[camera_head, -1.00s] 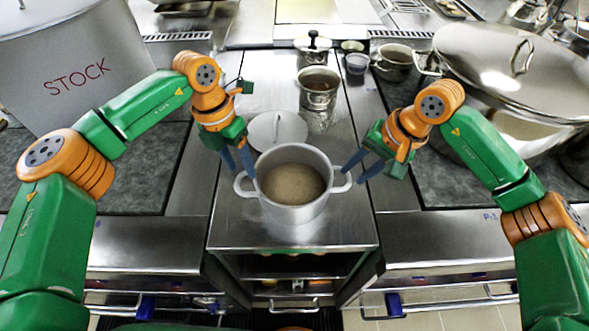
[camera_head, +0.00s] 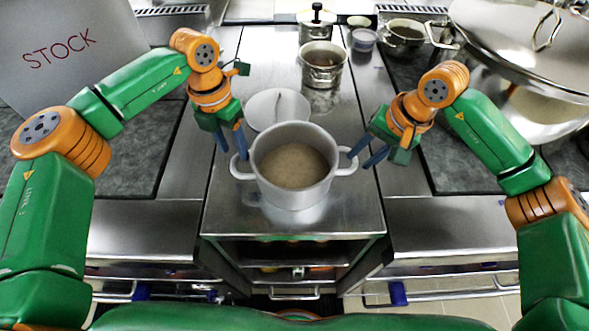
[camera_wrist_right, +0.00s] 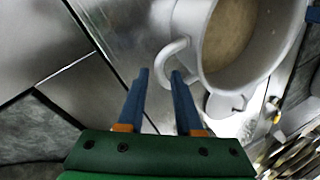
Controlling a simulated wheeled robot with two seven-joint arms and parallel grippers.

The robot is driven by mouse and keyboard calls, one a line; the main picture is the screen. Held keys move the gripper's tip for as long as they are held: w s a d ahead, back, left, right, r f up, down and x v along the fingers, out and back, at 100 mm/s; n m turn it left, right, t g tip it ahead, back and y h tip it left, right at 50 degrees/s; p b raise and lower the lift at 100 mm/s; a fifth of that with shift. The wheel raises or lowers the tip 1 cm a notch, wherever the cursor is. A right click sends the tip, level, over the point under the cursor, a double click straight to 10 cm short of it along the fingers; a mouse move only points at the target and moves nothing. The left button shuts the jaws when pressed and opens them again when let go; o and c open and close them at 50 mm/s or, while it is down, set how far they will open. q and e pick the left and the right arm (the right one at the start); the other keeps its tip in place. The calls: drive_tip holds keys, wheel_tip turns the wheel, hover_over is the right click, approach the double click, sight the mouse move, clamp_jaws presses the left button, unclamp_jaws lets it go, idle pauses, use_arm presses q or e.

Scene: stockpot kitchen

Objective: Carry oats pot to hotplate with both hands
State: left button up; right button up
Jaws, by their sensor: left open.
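The light grey pot of oats (camera_head: 290,199) stands upright on the steel counter (camera_head: 228,213) between my grippers. My left gripper (camera_head: 234,154) is open, with its fingers at the pot's left handle (camera_head: 239,168). My right gripper (camera_head: 358,161) is open, with its fingertips by the right handle (camera_head: 348,163). In the right wrist view, the handle (camera_wrist_right: 168,57) lies just beyond the gap between the right fingertips (camera_wrist_right: 159,73), and the pot (camera_wrist_right: 196,50) is to the right. I cannot tell whether either gripper touches its handle. I cannot tell which surface is the hotplate.
A pale round lid (camera_head: 276,107) lies just behind the pot. A steel pot (camera_head: 322,70) stands further back. Dark slabs (camera_head: 130,165) flank the steel counter.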

sight(237, 159)
use_arm(q)
drive_tip(key=shift+s+f, duration=0.15)
drive_tip(key=shift+f, duration=0.25)
use_arm(e)
drive_tip(key=shift+a+f, duration=0.1)
drive_tip(key=shift+f, duration=0.3)
use_arm(q)
drive_tip(key=f, duration=0.6)
drive_tip(key=shift+d+f, duration=0.1)
drive_tip(key=shift+d, duration=0.15)
use_arm(e)
drive_tip(key=x, duration=0.6)
drive_tip(key=shift+a+f, duration=0.1)
use_arm(q)
drive_tip(key=c, duration=0.7)
use_arm(e)
clamp_jaws()
use_arm(q)
clamp_jaws()
